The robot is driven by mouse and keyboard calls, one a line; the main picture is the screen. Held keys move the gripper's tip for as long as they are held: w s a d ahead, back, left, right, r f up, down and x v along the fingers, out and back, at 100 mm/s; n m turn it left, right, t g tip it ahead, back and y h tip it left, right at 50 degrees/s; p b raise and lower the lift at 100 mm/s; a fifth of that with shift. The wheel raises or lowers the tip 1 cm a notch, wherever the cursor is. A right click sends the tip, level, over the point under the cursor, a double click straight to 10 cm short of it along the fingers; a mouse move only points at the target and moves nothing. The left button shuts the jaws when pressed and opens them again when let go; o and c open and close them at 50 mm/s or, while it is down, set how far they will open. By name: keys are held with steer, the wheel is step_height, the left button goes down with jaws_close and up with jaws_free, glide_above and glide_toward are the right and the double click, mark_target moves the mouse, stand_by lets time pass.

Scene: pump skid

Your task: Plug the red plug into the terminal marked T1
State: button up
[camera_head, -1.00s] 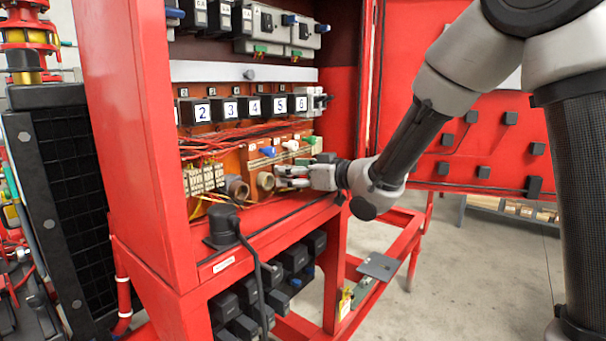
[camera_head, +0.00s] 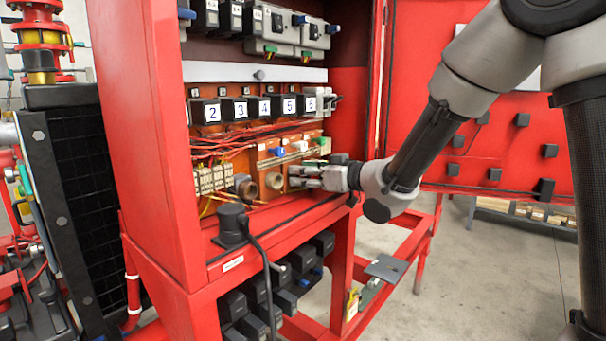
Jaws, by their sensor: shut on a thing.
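My gripper (camera_head: 303,177) reaches into the red cabinet from the right, at the lower orange terminal panel (camera_head: 262,155). A blue plug (camera_head: 278,151) and a white plug (camera_head: 299,146) sit in the panel above the gripper. The mark T1 is not readable, so I cannot tell which terminal it is.
Black numbered blocks (camera_head: 240,109) line the cabinet above red wires. A black plug with a cable (camera_head: 232,224) stands on the red ledge (camera_head: 270,222) at front left. The open red door (camera_head: 490,120) is behind my arm.

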steer(key=shift+f+v, duration=0.15)
steer(key=shift+v, duration=0.75)
steer(key=shift+f+v, duration=0.15)
steer(key=shift+v, duration=0.8)
